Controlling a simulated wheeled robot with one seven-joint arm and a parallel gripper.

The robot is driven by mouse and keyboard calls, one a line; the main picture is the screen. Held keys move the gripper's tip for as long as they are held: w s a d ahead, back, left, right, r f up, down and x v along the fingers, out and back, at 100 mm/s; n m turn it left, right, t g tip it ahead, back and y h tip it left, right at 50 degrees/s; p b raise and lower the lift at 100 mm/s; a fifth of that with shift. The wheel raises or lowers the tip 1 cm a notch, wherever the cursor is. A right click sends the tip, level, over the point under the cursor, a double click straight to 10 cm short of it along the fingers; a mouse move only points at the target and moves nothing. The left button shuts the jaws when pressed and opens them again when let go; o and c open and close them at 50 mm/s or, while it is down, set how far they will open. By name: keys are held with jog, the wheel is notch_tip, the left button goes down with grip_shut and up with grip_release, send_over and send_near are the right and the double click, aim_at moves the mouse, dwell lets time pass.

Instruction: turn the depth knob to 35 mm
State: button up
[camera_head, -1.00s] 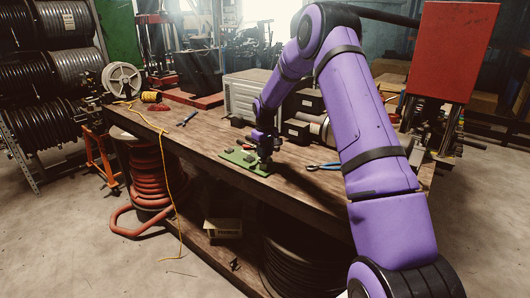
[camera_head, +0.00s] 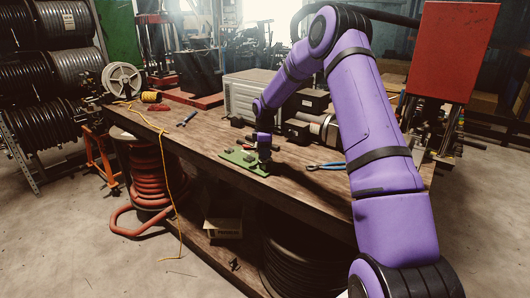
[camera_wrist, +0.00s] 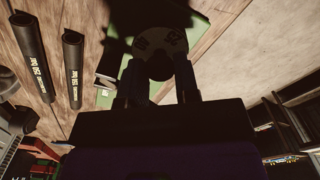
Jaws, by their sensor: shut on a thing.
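In the wrist view, a round dial (camera_wrist: 160,42) with pale numerals lies just beyond my fingertips; the numerals are inverted and I cannot read the setting surely. My gripper (camera_wrist: 158,72) has one finger on each side of the depth knob, closed on it; the fingers and deep shadow hide most of the knob. In the head view, my gripper (camera_head: 264,160) points down at the right part of a green plate (camera_head: 240,158) on the workbench (camera_head: 205,150). The knob is too small to make out there.
Two dark printed hose pieces (camera_wrist: 73,68) lie left in the wrist view. Blue-handled pliers (camera_head: 326,166) lie right of the plate. A grey cabinet (camera_head: 245,95) and black boxes stand behind.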

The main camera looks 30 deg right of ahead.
jog(key=shift+r+n, duration=0.1)
jog(key=shift+n, duration=0.6)
jog(key=o, duration=0.6)
jog(key=shift+o, duration=0.2)
notch_tip(320, 180, up, 11)
dwell(0.6)
